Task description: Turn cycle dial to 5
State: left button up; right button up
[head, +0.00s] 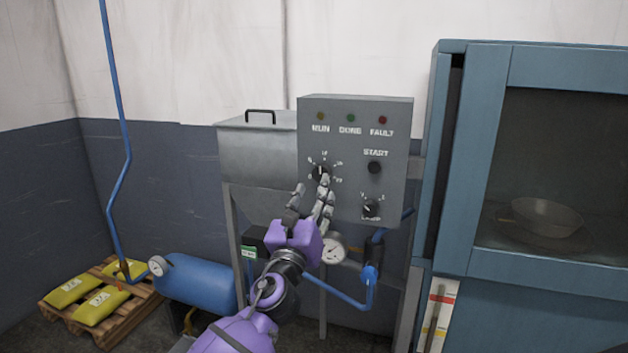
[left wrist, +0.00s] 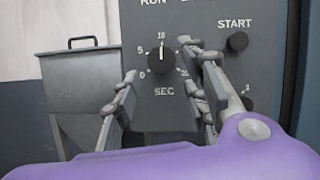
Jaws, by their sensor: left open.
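The dial marked SEC (left wrist: 160,60) is a black round knob on a grey control panel (head: 345,113), with a scale that shows 0, 5 and 10. Its white pointer line stands up near the 10 mark. In the head view the dial (head: 318,171) is partly covered by my finger. My left gripper (head: 312,183) is open, with its fingers in front of the panel. In the left wrist view my left gripper (left wrist: 158,63) has one finger on each side of the dial, with a visible gap on the left. Contact on the right cannot be told. My right gripper is not in view.
The black START button (head: 375,167) and a second dial (head: 371,208) sit right of the dial. A pressure gauge (head: 333,248) and blue pipes are below. A blue cabinet (head: 453,190) with a pan (head: 546,217) behind glass stands at right. A metal hopper (head: 257,160) adjoins at left.

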aim_at(317, 176)
pick_arm(q)
jog(key=x, duration=0.4)
jog(key=shift+w+a+f, duration=0.15)
jog(key=shift+w, duration=0.05)
jog(key=shift+w+r, duration=0.25)
jog(key=shift+w, duration=0.2)
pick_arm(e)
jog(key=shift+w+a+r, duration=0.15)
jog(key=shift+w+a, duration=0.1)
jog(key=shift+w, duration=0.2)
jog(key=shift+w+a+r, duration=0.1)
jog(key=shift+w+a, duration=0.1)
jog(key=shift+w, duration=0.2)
pick_arm(q)
jog(key=c, duration=0.8)
jog(key=shift+c, duration=0.9)
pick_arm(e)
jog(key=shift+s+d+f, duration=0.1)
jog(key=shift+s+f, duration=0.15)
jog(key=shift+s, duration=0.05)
